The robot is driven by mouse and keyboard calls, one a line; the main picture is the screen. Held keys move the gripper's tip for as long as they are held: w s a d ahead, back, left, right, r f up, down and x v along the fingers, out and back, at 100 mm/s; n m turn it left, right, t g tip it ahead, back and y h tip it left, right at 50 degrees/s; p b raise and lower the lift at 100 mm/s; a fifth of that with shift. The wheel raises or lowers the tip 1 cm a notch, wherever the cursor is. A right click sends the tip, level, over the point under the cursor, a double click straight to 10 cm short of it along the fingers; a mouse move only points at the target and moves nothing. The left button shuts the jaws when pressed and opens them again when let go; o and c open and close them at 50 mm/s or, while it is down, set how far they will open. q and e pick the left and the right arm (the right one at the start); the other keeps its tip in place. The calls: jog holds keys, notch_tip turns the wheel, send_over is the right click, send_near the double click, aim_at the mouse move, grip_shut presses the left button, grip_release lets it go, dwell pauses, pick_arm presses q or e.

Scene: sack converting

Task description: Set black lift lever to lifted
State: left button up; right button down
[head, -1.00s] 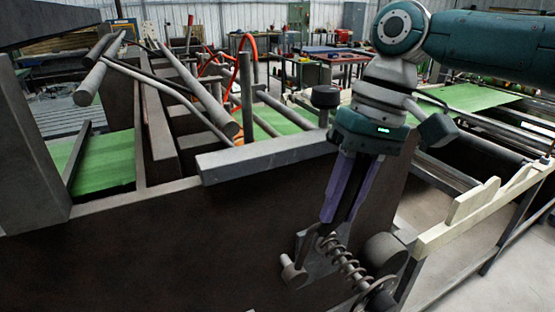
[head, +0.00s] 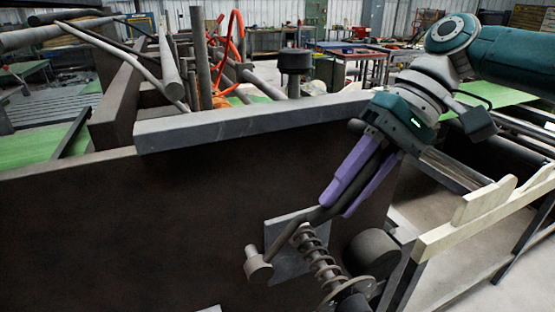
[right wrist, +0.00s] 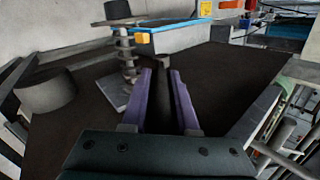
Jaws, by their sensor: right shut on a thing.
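The black lift lever (head: 300,228) is a dark rod on the side of the big dark machine panel. It rises to the right at a slant from a round grey boss (head: 258,268), beside a coil spring (head: 322,268). My right gripper (head: 338,205) has its purple fingers shut on the lever's upper part, hiding some of it. In the right wrist view the dark rod (right wrist: 183,105) runs between the purple fingers (right wrist: 162,75), with the spring (right wrist: 124,50) to their left. My left gripper is not in view.
A thick grey cylinder (head: 374,253) sticks out right of the spring. A grey beam (head: 240,122) tops the dark panel (head: 120,220). A pale notched rail (head: 485,215) stands at the right. Open floor shows between panel and rail.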

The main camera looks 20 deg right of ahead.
jog(key=c, duration=0.7)
grip_release()
jog(key=shift+w+d+r+b, duration=0.1)
jog(key=shift+d+r+b, duration=0.2)
jog(key=shift+d+r, duration=0.1)
jog(key=shift+b+v, duration=1.4)
jog(key=shift+v, duration=3.05)
jog(key=shift+a, duration=0.1)
